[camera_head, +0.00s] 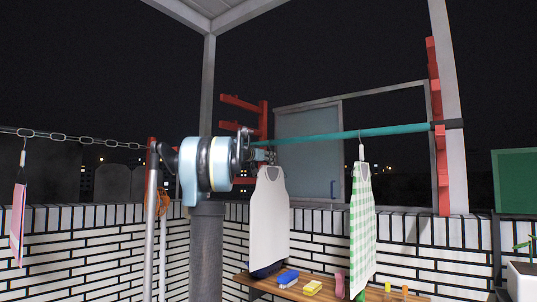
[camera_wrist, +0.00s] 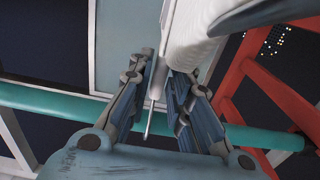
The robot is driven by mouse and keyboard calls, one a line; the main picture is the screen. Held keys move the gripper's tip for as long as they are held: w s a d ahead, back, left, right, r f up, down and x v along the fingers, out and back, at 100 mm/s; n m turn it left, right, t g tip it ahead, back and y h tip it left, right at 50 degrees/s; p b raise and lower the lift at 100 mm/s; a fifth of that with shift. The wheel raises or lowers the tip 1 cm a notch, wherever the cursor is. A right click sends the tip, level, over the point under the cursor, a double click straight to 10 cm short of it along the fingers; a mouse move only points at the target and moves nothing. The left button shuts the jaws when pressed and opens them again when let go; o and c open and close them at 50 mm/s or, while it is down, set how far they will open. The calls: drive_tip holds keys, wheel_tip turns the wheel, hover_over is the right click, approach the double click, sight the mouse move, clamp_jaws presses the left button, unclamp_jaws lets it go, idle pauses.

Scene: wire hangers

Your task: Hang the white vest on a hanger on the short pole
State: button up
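The white vest (camera_head: 268,225) hangs upright at the middle of the head view, its top just below my gripper (camera_head: 268,155). In the wrist view the vest (camera_wrist: 195,35) shows at the top, beyond the fingers. My gripper (camera_wrist: 158,88) is closed around the thin pale stem of a hanger (camera_wrist: 148,125). The teal pole (camera_head: 320,137) runs behind and right of my gripper; in the wrist view the pole (camera_wrist: 50,103) passes behind the fingers. I cannot tell whether the hanger's hook touches the pole.
A green checked apron (camera_head: 362,230) hangs from the pole to the right. Red racks (camera_head: 441,165) stand at both pole ends. A wooden bench (camera_head: 320,292) with blue and yellow items (camera_head: 288,278) is below. A chain (camera_head: 85,140) with a hanging cloth (camera_head: 18,220) is at left.

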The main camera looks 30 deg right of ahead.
drive_tip(key=shift+o, duration=0.7)
drive_tip(key=shift+a, duration=0.1)
drive_tip(key=v, duration=1.1)
drive_tip(key=shift+s+a, duration=0.1)
drive_tip(key=shift+a, duration=0.3)
drive_tip(key=shift+a, duration=0.1)
